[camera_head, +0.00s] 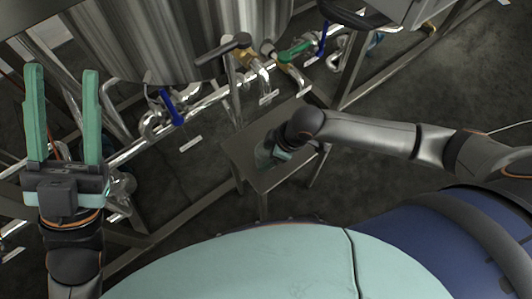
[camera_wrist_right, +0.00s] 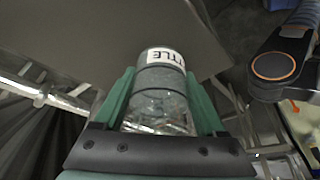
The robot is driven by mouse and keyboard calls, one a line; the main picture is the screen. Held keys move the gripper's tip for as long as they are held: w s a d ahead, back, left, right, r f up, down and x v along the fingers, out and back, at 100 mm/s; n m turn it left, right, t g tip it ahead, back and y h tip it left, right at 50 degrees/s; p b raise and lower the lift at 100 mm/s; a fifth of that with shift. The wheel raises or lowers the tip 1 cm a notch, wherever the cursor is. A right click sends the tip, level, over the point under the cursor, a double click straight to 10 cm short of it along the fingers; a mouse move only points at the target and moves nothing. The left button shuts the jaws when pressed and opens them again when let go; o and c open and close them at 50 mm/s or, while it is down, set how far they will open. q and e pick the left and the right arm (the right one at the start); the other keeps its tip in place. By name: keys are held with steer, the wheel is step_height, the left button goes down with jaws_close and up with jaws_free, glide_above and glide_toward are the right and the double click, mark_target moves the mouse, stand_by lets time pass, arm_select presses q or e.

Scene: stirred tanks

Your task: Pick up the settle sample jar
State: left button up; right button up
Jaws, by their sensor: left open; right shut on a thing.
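The settle sample jar (camera_wrist_right: 158,100) is a clear jar with a white label showing "TTLE" in the right wrist view. My right gripper (camera_wrist_right: 160,95) is shut on it, with one green finger on each side. In the head view the jar (camera_head: 264,156) shows partly beside my right gripper (camera_head: 274,156), over the small metal table (camera_head: 247,137). I cannot tell whether the jar touches the tabletop. My left gripper (camera_head: 63,118) is open and empty at the far left, its two green fingers wide apart.
A large steel tank (camera_head: 165,40) stands behind the table. Pipes and valves with a blue handle (camera_head: 172,108), a black handle (camera_head: 223,49) and a green handle (camera_head: 297,50) run below it. Metal frame rails cross the dark floor (camera_head: 410,95), which is clear at the right.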

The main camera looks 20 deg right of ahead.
steer(key=shift+c, duration=0.8)
